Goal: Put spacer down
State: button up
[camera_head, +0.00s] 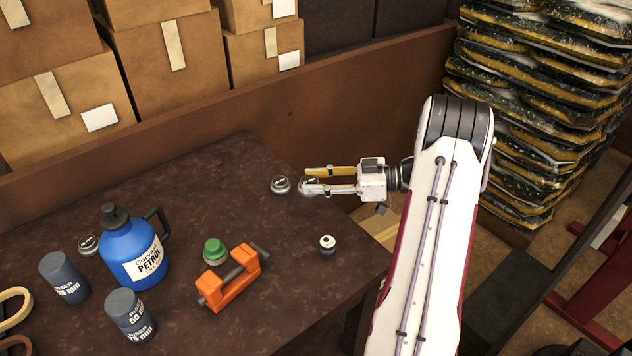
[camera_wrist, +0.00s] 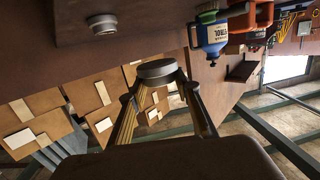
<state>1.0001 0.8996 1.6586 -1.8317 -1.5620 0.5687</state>
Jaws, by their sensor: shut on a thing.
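My gripper (camera_head: 308,180) reaches in from the right over the far right part of the dark table. Its fingers are shut on a round grey metal spacer (camera_head: 310,184), partly hidden by the fingertips. In the wrist view the spacer (camera_wrist: 157,69) sits flat-faced between the two fingertips. A similar metal disc (camera_head: 280,185) stands on the table just left of the fingertips; it also shows in the wrist view (camera_wrist: 102,24). I cannot tell whether the held spacer touches the table.
The table (camera_head: 200,180) also bears a blue petrol can (camera_head: 132,252), grey risers (camera_head: 130,316), an orange clamp (camera_head: 232,279), a green-topped knob (camera_head: 215,251), a small white-topped piece (camera_head: 327,245) and another disc (camera_head: 88,245). Cardboard boxes (camera_head: 170,60) stand behind a brown back board.

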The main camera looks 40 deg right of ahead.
dwell(0.5)
jog(key=w+a+r+m+t+h, duration=0.25)
jog(key=w+a+r, duration=0.25)
jog(key=w+a, duration=0.35)
jog(key=w+a+r+m+t+h, duration=0.2)
jog(key=w+a+r+m+h, duration=0.15)
jog(key=w+a, duration=0.55)
jog(key=s+a+f+m+h, duration=0.2)
jog(key=s+a+h, duration=0.3)
jog(key=a, duration=0.5)
jog(key=shift+s+m, duration=0.5)
jog(key=shift+s, duration=0.25)
jog(key=shift+f+t, duration=0.1)
jog(key=shift+t, duration=0.15)
jog(key=shift+w, duration=0.1)
dwell(0.7)
